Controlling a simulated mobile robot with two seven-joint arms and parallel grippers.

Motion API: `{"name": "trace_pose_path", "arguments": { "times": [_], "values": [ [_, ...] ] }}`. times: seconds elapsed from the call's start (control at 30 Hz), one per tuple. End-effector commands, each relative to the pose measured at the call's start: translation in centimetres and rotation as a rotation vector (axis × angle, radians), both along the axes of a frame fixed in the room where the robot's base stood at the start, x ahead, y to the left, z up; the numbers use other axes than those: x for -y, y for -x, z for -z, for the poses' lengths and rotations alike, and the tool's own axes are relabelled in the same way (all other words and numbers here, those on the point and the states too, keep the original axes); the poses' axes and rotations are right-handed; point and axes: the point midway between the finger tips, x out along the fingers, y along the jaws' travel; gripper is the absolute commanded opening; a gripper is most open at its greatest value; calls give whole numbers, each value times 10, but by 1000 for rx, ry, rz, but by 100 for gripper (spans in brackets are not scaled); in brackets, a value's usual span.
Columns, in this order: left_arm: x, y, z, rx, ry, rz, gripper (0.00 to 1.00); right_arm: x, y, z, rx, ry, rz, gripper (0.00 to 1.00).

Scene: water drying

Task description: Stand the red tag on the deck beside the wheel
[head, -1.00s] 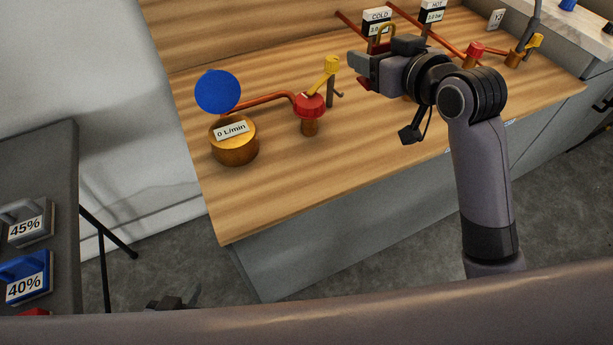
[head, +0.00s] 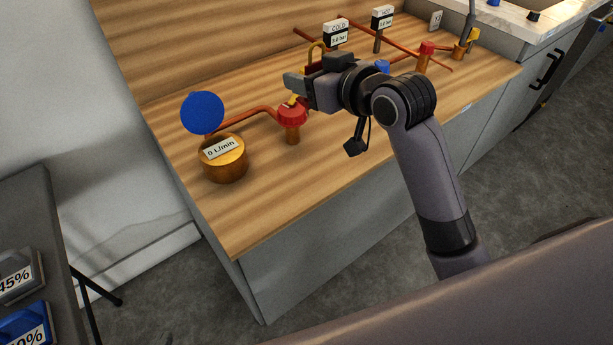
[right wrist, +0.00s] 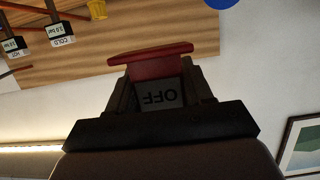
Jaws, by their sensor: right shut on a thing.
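The red tag (right wrist: 150,55) is between the fingers of my right gripper (right wrist: 161,84) in the right wrist view. A white label reading OFF, upside down there, shows below its red edge. In the head view my right gripper (head: 299,88) is above the deck (head: 255,205), just behind and above the near red wheel (head: 291,115); the held tag is mostly hidden there. The wheel sits on a copper pipe, and its yellow lever is partly hidden behind the gripper. My left gripper is not in view.
A brass flow meter (head: 223,160) reading 0 L/min and a blue disc (head: 202,112) stand left of the wheel. The deck in front of the wheel is clear.

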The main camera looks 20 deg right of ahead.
Motion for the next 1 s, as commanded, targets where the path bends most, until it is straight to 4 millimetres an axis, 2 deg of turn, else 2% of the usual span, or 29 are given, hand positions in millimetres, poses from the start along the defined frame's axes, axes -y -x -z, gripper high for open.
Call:
{"name": "trace_pose_path", "arguments": {
  "times": [0.17,0.4,0.6,0.83,1.0],
  "values": [
    [0,0,5,0,0,0,0,0,1,32,-8,1,1,21],
    [0,0,13,0,1,1,0,0,1,98,-9,-1,0,21],
    [0,0,19,0,1,1,0,0,1,142,-6,0,1,21],
    [0,0,21,0,1,1,0,0,0,162,-2,1,0,21],
    [0,0,26,0,1,1,0,0,1,189,-5,0,1,21]
  ]
}}
